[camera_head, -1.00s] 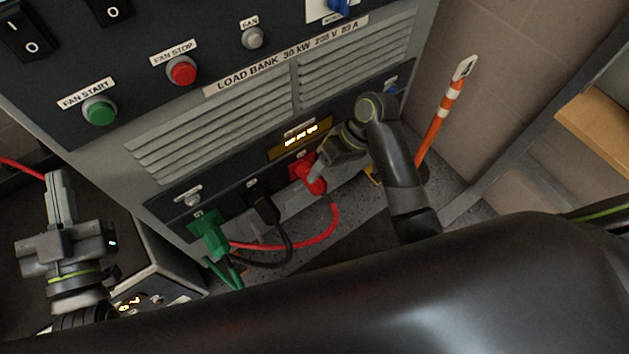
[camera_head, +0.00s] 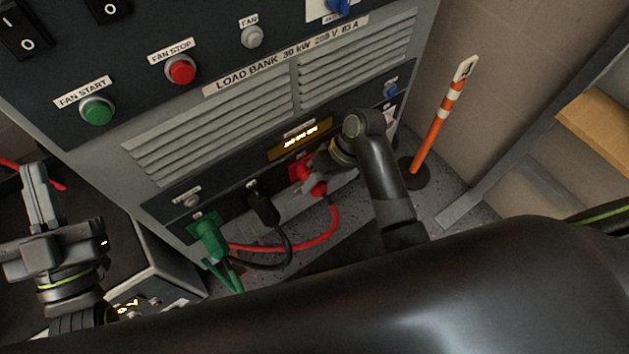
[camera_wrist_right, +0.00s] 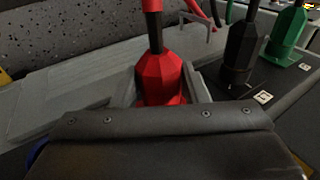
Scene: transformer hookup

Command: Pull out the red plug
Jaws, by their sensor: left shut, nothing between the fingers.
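The red plug (camera_head: 303,171) sits in its socket at the lower right of the load bank's front, with a red cable (camera_head: 331,229) hanging from it. My right gripper (camera_head: 316,168) is at the plug, partly hidden by its own wrist. In the right wrist view, the red plug (camera_wrist_right: 160,78) stands between the two fingers of my right gripper (camera_wrist_right: 163,82). The fingers are close along both sides; whether they press on it is unclear. My left gripper (camera_head: 36,175) is shut and empty at the far left, away from the plugs.
A black plug (camera_head: 264,208) and a green plug (camera_head: 209,238) sit in sockets left of the red one; they also show at the right wrist view's upper right. An orange-and-white post (camera_head: 438,125) stands right of the load bank (camera_head: 215,135). A dark case (camera_head: 160,262) is beside my left gripper.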

